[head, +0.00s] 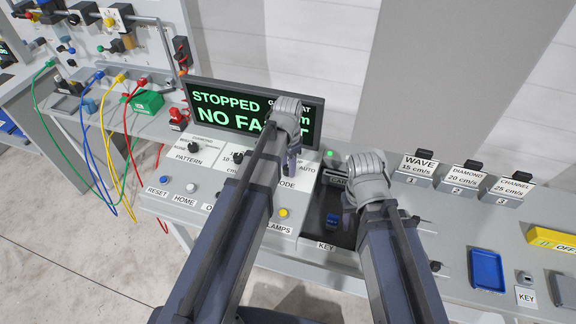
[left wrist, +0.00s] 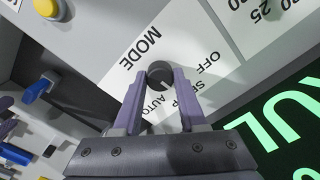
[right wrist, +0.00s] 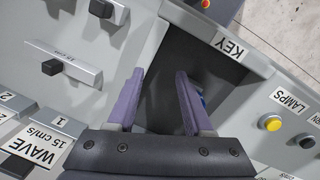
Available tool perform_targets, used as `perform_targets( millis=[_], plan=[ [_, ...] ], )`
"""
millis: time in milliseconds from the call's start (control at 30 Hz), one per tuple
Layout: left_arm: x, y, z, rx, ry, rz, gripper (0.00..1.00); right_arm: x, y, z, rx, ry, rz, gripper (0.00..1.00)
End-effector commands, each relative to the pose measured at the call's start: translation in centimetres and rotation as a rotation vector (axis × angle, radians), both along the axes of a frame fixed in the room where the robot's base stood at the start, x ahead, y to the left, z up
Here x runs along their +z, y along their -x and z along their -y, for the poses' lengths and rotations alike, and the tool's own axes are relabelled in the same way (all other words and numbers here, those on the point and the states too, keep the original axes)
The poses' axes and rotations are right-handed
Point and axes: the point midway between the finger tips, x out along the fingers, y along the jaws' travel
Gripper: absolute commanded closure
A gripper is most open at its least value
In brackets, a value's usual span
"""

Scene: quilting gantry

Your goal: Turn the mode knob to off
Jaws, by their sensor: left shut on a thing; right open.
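The mode knob (left wrist: 158,69) is a small round black knob with a light pointer mark, on a white plate. MODE is printed on one side, and OFF, SETUP and AUTO around the other. Its mark points toward the SETUP and AUTO side, away from OFF; I cannot tell exactly which. My left gripper (left wrist: 158,84) is shut on the knob, one finger on each side. In the head view my left gripper (head: 291,163) hides the knob above the MODE label. My right gripper (right wrist: 158,76) is open and empty over a dark recess; it also shows in the head view (head: 347,205).
The display (head: 230,112) behind my left gripper reads STOPPED and NO FAULT, partly covered. A yellow button (head: 283,212) and a blue piece (head: 332,220) in the dark recess lie close to my arms. Labelled WAVE, DIAMOND and CHANNEL blocks stand right.

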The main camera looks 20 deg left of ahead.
Motion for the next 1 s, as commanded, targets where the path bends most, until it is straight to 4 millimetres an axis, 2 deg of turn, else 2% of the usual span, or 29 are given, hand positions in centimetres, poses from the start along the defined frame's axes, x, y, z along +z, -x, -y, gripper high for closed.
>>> perform_targets(
  millis=[600, 1000],
  plan=[
    [-0.01, 0.02, 0.01, 0.494, 0.000, 0.000, 1.00, -0.01, 0.00, 0.00, 0.000, 0.000, 0.000, 0.49],
    [-0.01, 0.02, 0.01, 0.673, 0.000, 0.000, 1.00, -0.01, 0.00, 0.00, 0.000, 0.000, 0.000, 0.49]
  ],
)
